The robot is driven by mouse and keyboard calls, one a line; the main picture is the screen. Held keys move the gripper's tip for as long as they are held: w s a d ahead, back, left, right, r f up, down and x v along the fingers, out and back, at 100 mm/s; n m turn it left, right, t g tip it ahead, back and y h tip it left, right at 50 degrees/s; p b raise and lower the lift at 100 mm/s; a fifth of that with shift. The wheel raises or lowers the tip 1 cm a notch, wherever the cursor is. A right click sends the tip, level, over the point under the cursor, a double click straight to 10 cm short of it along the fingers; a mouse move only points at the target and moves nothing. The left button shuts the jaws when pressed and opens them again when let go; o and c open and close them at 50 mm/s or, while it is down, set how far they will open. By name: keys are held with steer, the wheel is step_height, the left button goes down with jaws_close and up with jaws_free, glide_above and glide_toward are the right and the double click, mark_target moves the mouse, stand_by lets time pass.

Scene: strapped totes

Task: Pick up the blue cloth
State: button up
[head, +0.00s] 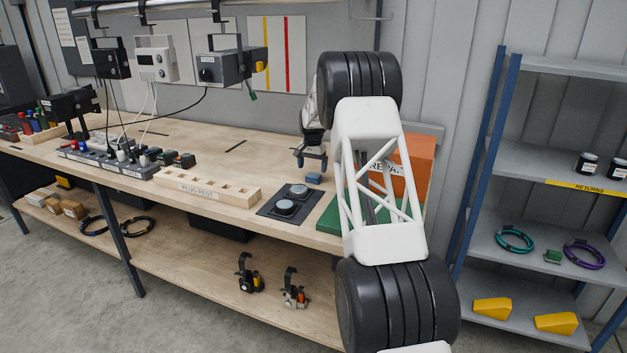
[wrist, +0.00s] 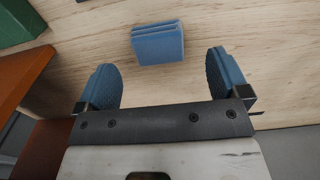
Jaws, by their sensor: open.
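The blue cloth (head: 314,179) is a small folded stack lying on the wooden workbench, just behind the black pad. In the wrist view the blue cloth (wrist: 158,43) lies flat on the wood, ahead of the fingertips and roughly centred between them. My gripper (head: 312,160) is above the bench close to the cloth, pointing down. In the wrist view my gripper (wrist: 164,68) has its two blue padded fingers wide apart with nothing between them. The cloth is apart from both fingers.
A wooden plug rest (head: 206,187) stands left. Bare bench lies behind.

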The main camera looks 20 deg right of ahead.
mark_target(313, 175)
steer(key=shift+f, duration=0.1)
steer(key=shift+d+f, duration=0.15)
steer(key=shift+f, duration=2.35)
steer(key=shift+c, duration=0.4)
steer(key=c, duration=1)
steer(key=shift+r, duration=0.15)
steer(key=shift+r, duration=1.55)
steer(key=shift+s+r, duration=0.1)
steer(key=shift+s, duration=0.2)
steer(key=s+a, duration=0.1)
steer(key=s, duration=0.4)
steer(key=s+a+r, duration=0.1)
steer(key=s, duration=0.4)
steer(key=s+a, duration=0.2)
steer(key=s, duration=0.3)
steer(key=shift+r, duration=0.25)
